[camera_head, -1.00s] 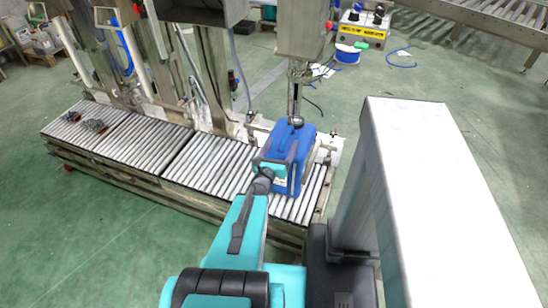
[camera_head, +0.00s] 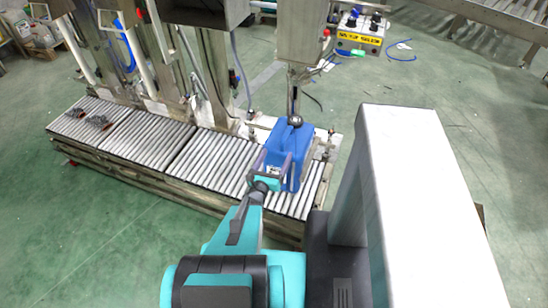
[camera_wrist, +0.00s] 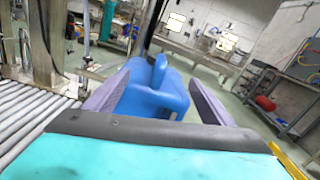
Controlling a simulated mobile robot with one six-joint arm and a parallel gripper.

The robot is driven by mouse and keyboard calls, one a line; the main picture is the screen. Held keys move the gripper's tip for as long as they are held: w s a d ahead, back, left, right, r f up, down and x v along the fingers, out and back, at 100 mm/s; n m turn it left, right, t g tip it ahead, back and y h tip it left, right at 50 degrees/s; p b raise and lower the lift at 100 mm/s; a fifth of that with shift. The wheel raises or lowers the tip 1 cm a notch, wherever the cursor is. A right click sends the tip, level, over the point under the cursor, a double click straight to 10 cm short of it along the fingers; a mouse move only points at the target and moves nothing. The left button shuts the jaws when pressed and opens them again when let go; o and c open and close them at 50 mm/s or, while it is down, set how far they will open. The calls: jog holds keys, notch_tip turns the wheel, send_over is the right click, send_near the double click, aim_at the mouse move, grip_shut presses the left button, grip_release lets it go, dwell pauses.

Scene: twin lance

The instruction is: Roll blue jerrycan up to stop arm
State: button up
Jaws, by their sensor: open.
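The blue jerrycan (camera_head: 297,142) stands on the roller conveyor (camera_head: 207,157), near its right end, under a metal filling lance with a ball-shaped end (camera_head: 295,120). My gripper (camera_head: 275,162) is open at the jerrycan's near side. In the wrist view the jerrycan (camera_wrist: 152,98) shows between the two purple fingers, one on each side. I cannot tell whether they touch it. A metal bracket (camera_head: 325,146) stands close to the jerrycan's right side; I cannot tell whether it is the stop arm or whether they touch.
Dark small parts (camera_head: 98,121) lie on the conveyor's far left. Its rollers between them and the jerrycan are clear. Machine columns (camera_head: 218,75) stand along its back edge. A control box (camera_head: 360,32) is at the upper right. Green floor is open on the left.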

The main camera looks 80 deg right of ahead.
jog(key=shift+p+v, duration=0.5)
jog(key=shift+v, duration=0.3)
